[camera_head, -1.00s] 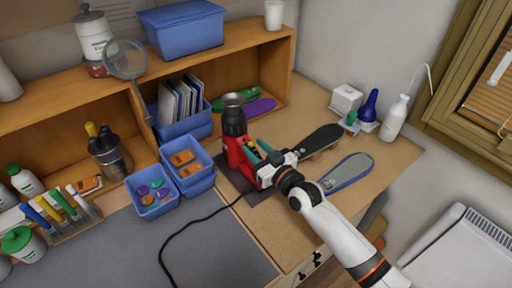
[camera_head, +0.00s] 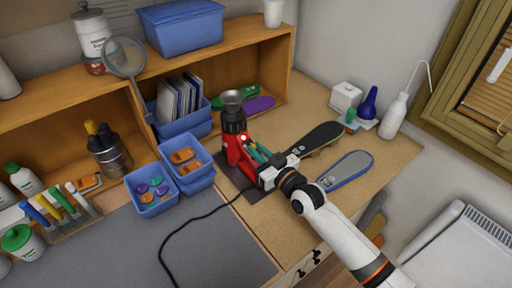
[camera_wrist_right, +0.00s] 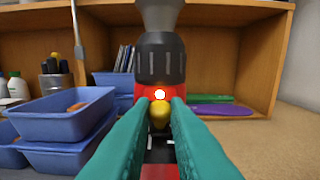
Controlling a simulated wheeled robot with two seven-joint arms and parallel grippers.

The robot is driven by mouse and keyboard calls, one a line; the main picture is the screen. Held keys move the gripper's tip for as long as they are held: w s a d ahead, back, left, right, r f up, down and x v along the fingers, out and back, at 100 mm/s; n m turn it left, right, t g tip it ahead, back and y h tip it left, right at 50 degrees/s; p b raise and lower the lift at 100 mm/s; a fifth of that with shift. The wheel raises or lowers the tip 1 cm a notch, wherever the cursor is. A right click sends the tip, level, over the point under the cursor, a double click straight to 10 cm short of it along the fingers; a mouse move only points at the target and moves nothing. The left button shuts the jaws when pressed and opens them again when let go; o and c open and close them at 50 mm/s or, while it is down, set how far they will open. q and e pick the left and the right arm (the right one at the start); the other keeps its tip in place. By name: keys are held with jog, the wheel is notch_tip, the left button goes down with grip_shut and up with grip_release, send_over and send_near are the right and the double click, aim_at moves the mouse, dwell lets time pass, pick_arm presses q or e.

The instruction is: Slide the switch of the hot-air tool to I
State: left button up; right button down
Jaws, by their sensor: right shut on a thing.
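The red hot-air tool (camera_head: 233,150) stands with its dark nozzle (camera_head: 232,104) pointing up on a dark mat (camera_head: 232,178). It also shows in the right wrist view (camera_wrist_right: 160,58). A small bright light (camera_wrist_right: 160,95) glows on its body. My right gripper (camera_head: 254,148), with teal fingers, reaches the tool's front. In the right wrist view its fingers (camera_wrist_right: 160,110) are shut on the yellow switch (camera_wrist_right: 160,115), just below the light. The switch's I mark cannot be read. My left gripper is not in view.
Blue bins (camera_head: 152,204) with small parts stand left of the tool. A black cable (camera_head: 180,232) crosses the grey work mat (camera_head: 105,250). Insoles (camera_head: 346,172) lie to the right, near my right arm. A white bottle (camera_head: 393,117) stands at the back right.

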jog(key=c, duration=1.4)
grip_release()
jog(key=b+v, duration=0.3)
jog(key=v, duration=0.9)
